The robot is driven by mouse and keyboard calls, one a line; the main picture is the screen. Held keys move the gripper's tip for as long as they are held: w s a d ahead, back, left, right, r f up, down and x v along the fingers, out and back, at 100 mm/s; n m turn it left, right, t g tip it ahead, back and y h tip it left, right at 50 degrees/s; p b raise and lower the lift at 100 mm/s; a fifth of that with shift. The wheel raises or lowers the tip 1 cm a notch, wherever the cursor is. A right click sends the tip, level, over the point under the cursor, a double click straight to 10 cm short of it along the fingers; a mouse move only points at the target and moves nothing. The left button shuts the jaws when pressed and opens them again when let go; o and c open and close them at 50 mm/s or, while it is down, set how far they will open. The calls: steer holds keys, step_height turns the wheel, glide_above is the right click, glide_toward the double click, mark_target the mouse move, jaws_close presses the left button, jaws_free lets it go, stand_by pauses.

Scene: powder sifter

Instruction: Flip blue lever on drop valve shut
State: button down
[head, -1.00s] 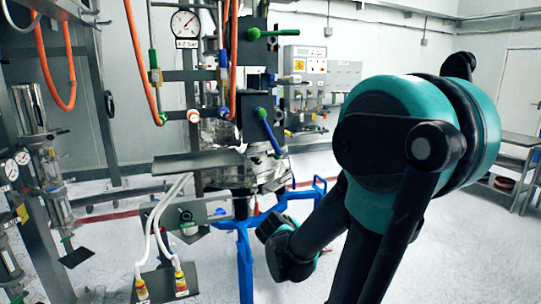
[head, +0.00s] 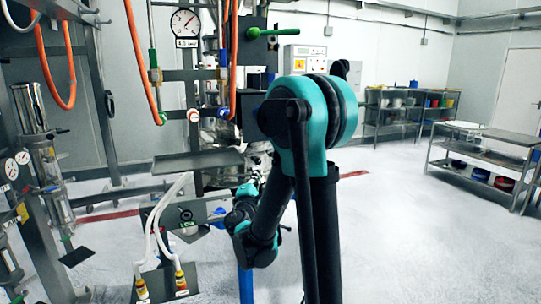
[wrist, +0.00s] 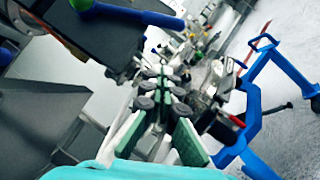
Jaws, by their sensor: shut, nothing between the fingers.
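The blue lever (wrist: 130,12) shows at the top of the wrist view as a dark blue bar with a lighter blue end. It lies across a dark block of the valve assembly. In the head view the lever is mostly hidden behind my arm. In the head view my forearm hides the fingertips.
A blue support frame (wrist: 252,105) stands at the right of the wrist view. A green-handled lever (head: 270,32) sits higher on the machine. A flat grey plate (head: 195,162) juts out left of my arm. White hoses (head: 155,220) hang lower left.

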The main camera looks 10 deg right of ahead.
steer(key=shift+w+d, duration=0.1)
steer(key=s+d+r+x, duration=0.1)
steer(key=d+x, duration=0.1)
steer(key=x, duration=1)
steer(key=shift+d, duration=0.3)
steer(key=shift+w+r, duration=0.1)
